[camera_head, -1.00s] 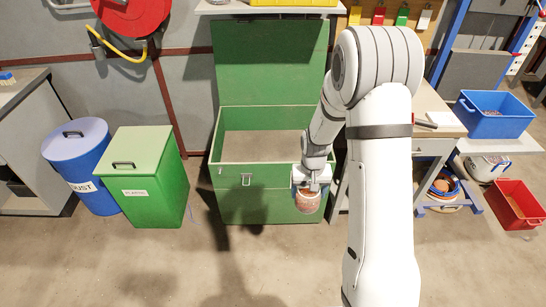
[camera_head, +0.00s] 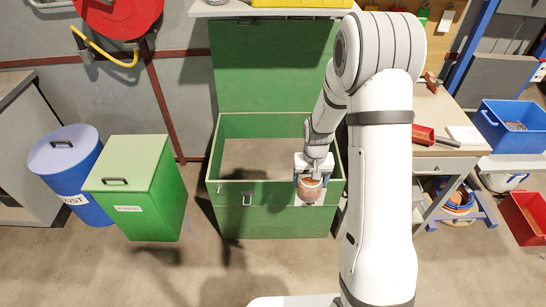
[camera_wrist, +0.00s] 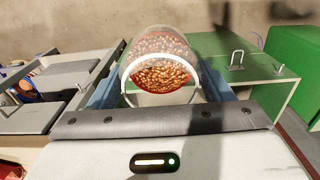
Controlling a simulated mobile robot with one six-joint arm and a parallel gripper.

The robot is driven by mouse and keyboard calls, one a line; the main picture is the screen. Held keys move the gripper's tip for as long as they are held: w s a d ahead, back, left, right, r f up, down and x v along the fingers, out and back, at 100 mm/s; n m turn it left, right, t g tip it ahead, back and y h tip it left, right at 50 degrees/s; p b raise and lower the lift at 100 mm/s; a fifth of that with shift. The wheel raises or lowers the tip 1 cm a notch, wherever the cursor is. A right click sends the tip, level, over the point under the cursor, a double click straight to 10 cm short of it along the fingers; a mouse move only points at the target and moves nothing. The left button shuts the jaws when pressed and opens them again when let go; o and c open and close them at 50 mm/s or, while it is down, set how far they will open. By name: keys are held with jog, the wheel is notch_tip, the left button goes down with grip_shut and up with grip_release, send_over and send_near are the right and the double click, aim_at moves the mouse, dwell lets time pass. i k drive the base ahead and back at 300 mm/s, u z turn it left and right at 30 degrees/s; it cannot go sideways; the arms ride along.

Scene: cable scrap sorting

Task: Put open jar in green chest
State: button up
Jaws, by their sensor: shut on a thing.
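The open jar (camera_wrist: 160,65) is clear and holds many small copper-coloured bits; in the wrist view its mouth faces the camera. My gripper (camera_head: 311,178) is shut on the jar, which also shows in the head view (camera_head: 310,187). The green chest (camera_head: 270,210) stands open against the wall with its lid raised, and its visible floor looks bare. My gripper and the jar appear in front of the chest's front right part, overlapping its front rim in the head view. I cannot tell whether the jar is above the rim or before it.
A green bin (camera_head: 140,190) with a shut lid and a blue dust bin (camera_head: 66,160) stand left of the chest. A workbench (camera_head: 440,150) is close on the right, with a blue crate (camera_head: 508,125) and a red crate (camera_head: 522,215) beyond. Floor before the chest is clear.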

aim_at(281, 176)
jog(key=i, duration=1.1)
jog(key=z, duration=0.05)
